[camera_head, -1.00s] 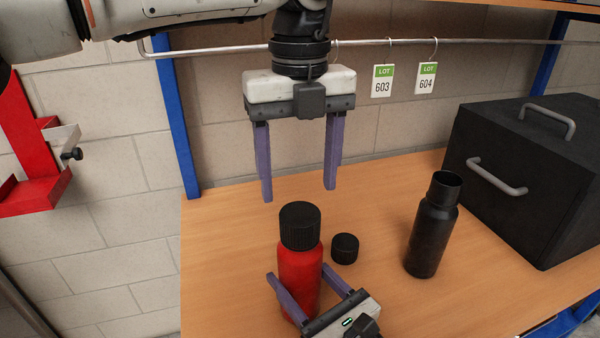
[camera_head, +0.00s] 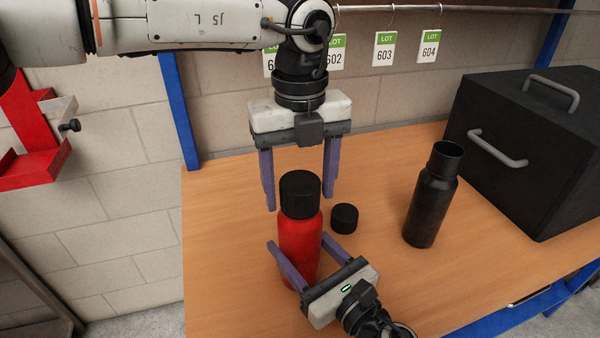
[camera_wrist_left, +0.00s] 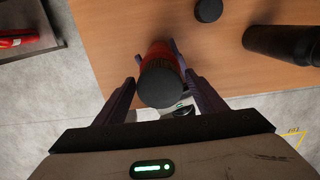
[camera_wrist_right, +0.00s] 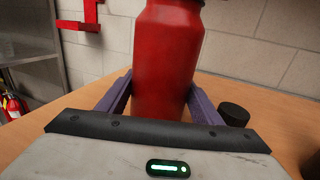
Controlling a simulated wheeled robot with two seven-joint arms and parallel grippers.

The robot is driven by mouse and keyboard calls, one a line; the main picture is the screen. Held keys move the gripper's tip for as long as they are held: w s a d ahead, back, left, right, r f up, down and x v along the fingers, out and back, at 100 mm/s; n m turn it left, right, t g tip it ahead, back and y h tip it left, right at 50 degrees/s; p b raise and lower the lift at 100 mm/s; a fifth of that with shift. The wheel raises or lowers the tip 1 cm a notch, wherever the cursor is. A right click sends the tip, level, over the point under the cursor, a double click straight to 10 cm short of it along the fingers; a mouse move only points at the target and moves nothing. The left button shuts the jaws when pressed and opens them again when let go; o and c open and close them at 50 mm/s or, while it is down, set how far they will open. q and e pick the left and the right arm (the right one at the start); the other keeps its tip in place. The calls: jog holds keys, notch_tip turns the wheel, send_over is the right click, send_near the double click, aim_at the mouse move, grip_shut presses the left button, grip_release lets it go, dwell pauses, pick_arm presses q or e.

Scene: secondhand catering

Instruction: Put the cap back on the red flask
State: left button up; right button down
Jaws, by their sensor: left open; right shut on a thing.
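The red flask (camera_head: 300,250) stands upright on the table with a wide ribbed black cap (camera_head: 300,195) sitting on its top. My right gripper (camera_head: 299,241) is shut on the flask body from the front; the right wrist view shows the red body (camera_wrist_right: 168,60) between its fingers. My left gripper (camera_head: 299,204) points down from above and is open. In the left wrist view the cap's top (camera_wrist_left: 161,82) lies between its fingers, with a gap at the sides. A smaller black cap (camera_head: 344,217) lies on the table to the right of the flask.
A black open-topped flask (camera_head: 432,195) stands farther right on the wooden table (camera_head: 230,250). A large black box with handles (camera_head: 530,150) fills the back right. Lot tags hang from a rail behind. A red bracket (camera_head: 30,140) is on the wall at left.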

pick_arm(q)
jog(key=c, duration=1.1)
jog(key=shift+o, duration=0.2)
jog(key=m, duration=0.7)
jog(key=shift+m, duration=0.3)
jog(key=m, duration=0.6)
jog(key=shift+f+m, duration=0.1)
jog(key=shift+m, duration=0.2)
jog(key=m, duration=0.7)
jog(key=shift+m, duration=0.4)
jog(key=o, duration=1.2)
jog(key=shift+o, duration=0.2)
